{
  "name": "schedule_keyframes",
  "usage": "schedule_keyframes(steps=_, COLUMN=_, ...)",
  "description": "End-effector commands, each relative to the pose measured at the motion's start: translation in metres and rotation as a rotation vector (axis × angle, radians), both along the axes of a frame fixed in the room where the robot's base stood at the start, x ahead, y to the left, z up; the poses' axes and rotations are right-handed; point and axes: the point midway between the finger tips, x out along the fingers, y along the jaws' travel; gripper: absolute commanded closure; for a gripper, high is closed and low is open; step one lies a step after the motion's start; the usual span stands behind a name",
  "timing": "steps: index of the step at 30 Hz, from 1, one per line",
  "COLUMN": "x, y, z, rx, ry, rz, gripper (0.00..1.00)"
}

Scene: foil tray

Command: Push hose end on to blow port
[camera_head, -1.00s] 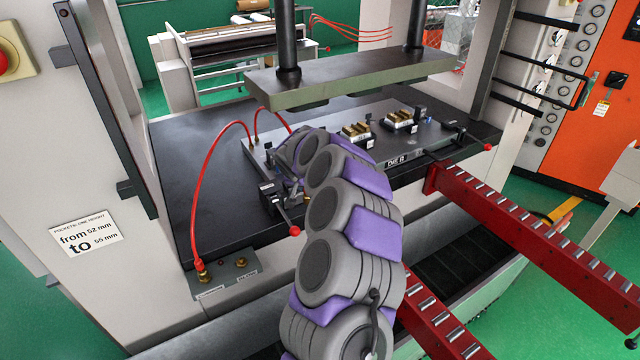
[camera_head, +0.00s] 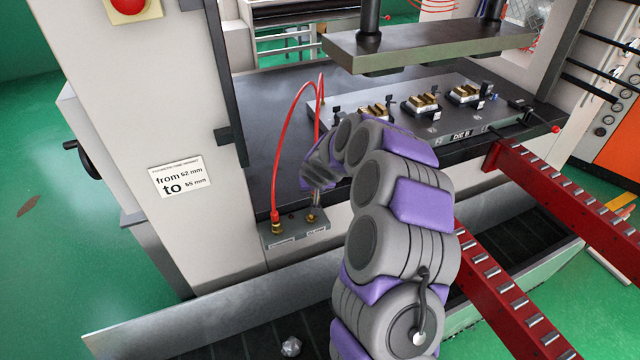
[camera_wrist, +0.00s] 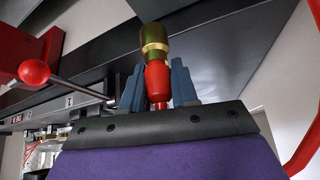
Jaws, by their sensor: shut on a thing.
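In the head view my gripper (camera_head: 318,188) points down over the right end of the port block (camera_head: 294,238). In the wrist view its two blue-grey fingers (camera_wrist: 156,80) are shut on the red hose end (camera_wrist: 157,82). A brass piece (camera_wrist: 154,40) extends beyond it, in line; I cannot tell whether it belongs to the hose end or the port. The right brass port (camera_head: 313,217) is just below my gripper; the gap, if any, is unclear. The left port (camera_head: 277,226) carries a red hose (camera_head: 276,165). The block's labels are too small to read surely.
The press bed (camera_head: 262,95) and die plate (camera_head: 455,122) lie behind my arm, under a raised upper beam (camera_head: 430,47). Red roller rails (camera_head: 545,190) run out at the right. A white press column (camera_head: 175,120) stands left. A red-knobbed lever (camera_wrist: 33,72) shows in the wrist view.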

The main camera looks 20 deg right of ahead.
Motion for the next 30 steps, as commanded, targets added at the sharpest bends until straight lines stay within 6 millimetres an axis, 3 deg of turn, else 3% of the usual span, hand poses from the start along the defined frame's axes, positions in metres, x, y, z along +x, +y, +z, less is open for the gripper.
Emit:
schedule_keyframes(steps=5, x=0.000, y=0.007, z=-0.013, rx=-0.009, ry=0.004, rz=0.004, gripper=1.00)
schedule_keyframes(steps=18, x=-0.001, y=-0.003, z=-0.053, rx=0.001, ry=0.001, rz=0.001, gripper=1.00)
schedule_keyframes(steps=30, x=0.000, y=0.005, z=-0.058, rx=-0.007, ry=0.002, rz=0.002, gripper=1.00)
